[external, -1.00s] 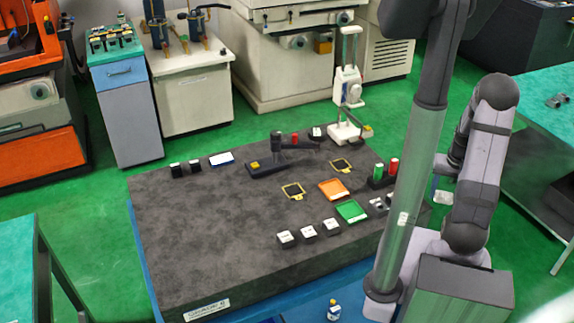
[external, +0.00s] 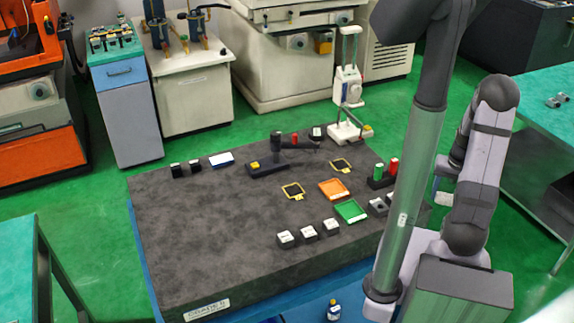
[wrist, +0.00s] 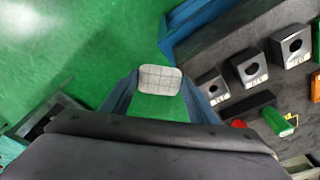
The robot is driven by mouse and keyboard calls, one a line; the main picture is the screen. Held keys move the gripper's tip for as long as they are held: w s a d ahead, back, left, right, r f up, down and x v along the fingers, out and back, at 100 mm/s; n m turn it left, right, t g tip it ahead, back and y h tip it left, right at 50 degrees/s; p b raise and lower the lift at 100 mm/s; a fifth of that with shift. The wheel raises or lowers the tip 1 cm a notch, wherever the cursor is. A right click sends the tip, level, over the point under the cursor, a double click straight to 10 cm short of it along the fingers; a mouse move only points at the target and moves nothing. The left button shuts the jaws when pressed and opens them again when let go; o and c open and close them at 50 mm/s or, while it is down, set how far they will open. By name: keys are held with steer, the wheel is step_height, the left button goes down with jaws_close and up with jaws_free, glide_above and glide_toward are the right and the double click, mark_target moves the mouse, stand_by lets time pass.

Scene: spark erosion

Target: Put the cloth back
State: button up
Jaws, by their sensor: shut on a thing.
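The cloth (wrist: 160,80) is a small pale, rounded piece with a faint grid in the wrist view. My gripper (wrist: 161,94) is shut on it, with blue-grey fingers on either side. Green floor shows around the cloth, beside the dark slab. In the external view a small whitish patch, likely the cloth (external: 444,198), shows just right of my sloping arm link. My gripper there is mostly hidden behind the arm.
The dark stone slab (external: 200,240) carries a row of white-topped blocks (external: 308,232), an orange tray (external: 333,189), a green tray (external: 350,211) and red and green cylinders (external: 385,170). The slab's left front is clear.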

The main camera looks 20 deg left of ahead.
steer(key=shift+n, duration=0.5)
steer(key=a+r, duration=0.1)
steer(key=a, duration=0.2)
steer(key=w+a+r, duration=0.1)
steer(key=a, duration=0.2)
steer(key=w+a+r+p, duration=0.1)
steer(key=a, duration=0.2)
steer(key=shift+r, duration=0.25)
steer(key=a+r, duration=0.4)
steer(key=a, duration=0.6)
steer(key=n+g+y+b, duration=0.1)
steer(key=n+y+b, duration=0.1)
steer(key=n+b, duration=0.9)
glide_above(279, 220)
steer(key=p, duration=0.2)
steer(key=n, duration=0.2)
steer(key=shift+m, duration=0.3)
steer(key=shift+s+d+f+p, duration=0.15)
steer(key=shift+f+p, duration=0.6)
steer(key=shift+f, duration=1.75)
steer(key=shift+w+d+f+p, duration=0.15)
steer(key=shift+f+p, duration=0.55)
steer(key=shift+f, duration=1.75)
steer(key=shift+s+f, duration=0.1)
steer(key=o, duration=1.1)
